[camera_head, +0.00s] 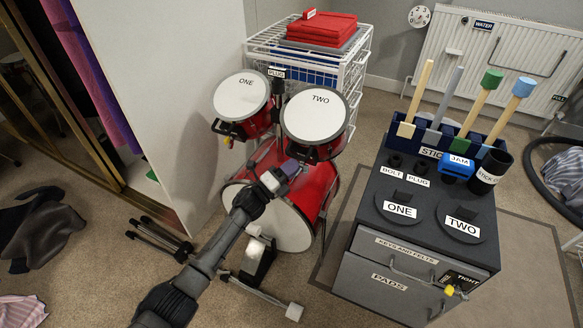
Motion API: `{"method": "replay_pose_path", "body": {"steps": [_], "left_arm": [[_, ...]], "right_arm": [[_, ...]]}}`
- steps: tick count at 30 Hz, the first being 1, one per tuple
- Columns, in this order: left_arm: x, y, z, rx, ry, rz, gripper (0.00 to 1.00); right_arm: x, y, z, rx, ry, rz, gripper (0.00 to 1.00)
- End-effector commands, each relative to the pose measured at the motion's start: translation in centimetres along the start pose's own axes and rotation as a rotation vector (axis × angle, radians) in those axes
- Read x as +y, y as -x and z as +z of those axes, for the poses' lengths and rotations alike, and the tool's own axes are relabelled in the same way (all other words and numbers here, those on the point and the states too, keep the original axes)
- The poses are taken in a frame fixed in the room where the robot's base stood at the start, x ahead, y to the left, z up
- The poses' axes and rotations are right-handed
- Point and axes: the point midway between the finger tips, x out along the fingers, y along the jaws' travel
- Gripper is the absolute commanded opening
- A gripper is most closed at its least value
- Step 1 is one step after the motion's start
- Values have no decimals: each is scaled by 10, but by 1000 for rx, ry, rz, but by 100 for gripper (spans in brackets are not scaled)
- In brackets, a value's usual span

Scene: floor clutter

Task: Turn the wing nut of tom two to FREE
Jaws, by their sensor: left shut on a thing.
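Tom two (314,115), a red drum with a white head marked TWO, is mounted above the red bass drum (312,192). My left gripper (288,170) reaches in from the lower left, its fingertips at the lower left side of tom two. It is shut at the place of tom two's wing nut, which the fingers hide, so its FREE or TIGHT position cannot be read. Tom one (242,95) stands to the left, with a small yellow wing nut (228,143) below its rim. My right gripper is out of view.
A white wire basket (358,70) with red cloths (322,29) stands behind the drums. A drawer front carries a TIGHT label (466,280). Dark clothing (38,225) lies at left.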

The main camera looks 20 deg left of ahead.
Motion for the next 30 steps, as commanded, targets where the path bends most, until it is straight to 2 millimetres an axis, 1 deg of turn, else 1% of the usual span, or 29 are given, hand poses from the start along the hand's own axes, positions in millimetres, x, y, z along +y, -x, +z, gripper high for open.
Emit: {"method": "replay_pose_path", "body": {"steps": [8, 9, 16, 25, 28, 30], "left_arm": [[0, 0, 0, 0, 0, 0, 0], [0, 0, 0, 0, 0, 0, 16], [0, 0, 0, 0, 0, 0, 38], [0, 2, 0, 0, 0, 1, 38], [-1, 10, 0, 0, 0, 2, 38], [-2, 21, 0, 1, 0, 3, 38]], "right_arm": [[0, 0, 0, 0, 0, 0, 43], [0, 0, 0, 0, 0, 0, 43], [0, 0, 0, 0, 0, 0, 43], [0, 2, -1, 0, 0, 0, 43], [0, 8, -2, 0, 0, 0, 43], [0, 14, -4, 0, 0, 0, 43]]}}
